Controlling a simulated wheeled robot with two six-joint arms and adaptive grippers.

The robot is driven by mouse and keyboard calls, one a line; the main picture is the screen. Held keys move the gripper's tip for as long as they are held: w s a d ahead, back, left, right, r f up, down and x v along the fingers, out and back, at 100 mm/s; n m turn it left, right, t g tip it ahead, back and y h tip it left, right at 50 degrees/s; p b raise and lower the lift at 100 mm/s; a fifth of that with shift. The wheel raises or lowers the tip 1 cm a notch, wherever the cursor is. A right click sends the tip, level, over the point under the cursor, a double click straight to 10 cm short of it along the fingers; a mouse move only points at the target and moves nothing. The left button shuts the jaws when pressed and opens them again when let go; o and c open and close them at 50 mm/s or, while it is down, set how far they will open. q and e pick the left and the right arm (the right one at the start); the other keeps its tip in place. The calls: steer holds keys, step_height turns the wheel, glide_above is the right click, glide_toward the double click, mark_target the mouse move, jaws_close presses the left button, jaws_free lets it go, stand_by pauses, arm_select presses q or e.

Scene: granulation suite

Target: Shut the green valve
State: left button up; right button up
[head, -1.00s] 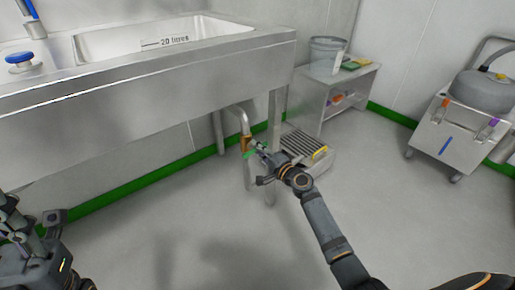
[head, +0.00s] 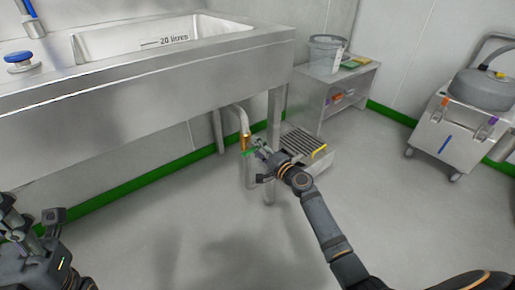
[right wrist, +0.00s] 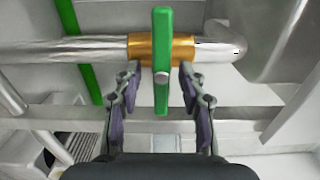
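The green valve handle (right wrist: 162,60) is a flat bar on a brass valve body (right wrist: 183,49) in the drain pipe (right wrist: 95,48) under the sink. In the right wrist view the bar lies across the pipe. In the head view the valve's brass body (head: 243,143) and a bit of the green handle (head: 249,154) show. My right gripper (right wrist: 160,84) is open, with one finger on each side of the handle and a gap on both sides. It also shows beside the valve in the head view (head: 260,154). My left gripper (head: 32,232) is at the lower left, far from the valve.
The steel sink (head: 150,80) hangs above the valve, and its leg (head: 275,115) stands close by. A grated drain box (head: 306,145) sits on the floor behind my right gripper. A low bench (head: 345,90) and a wheeled machine (head: 465,120) stand at right. The front floor is clear.

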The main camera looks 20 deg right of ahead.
steer(key=v, duration=1.2)
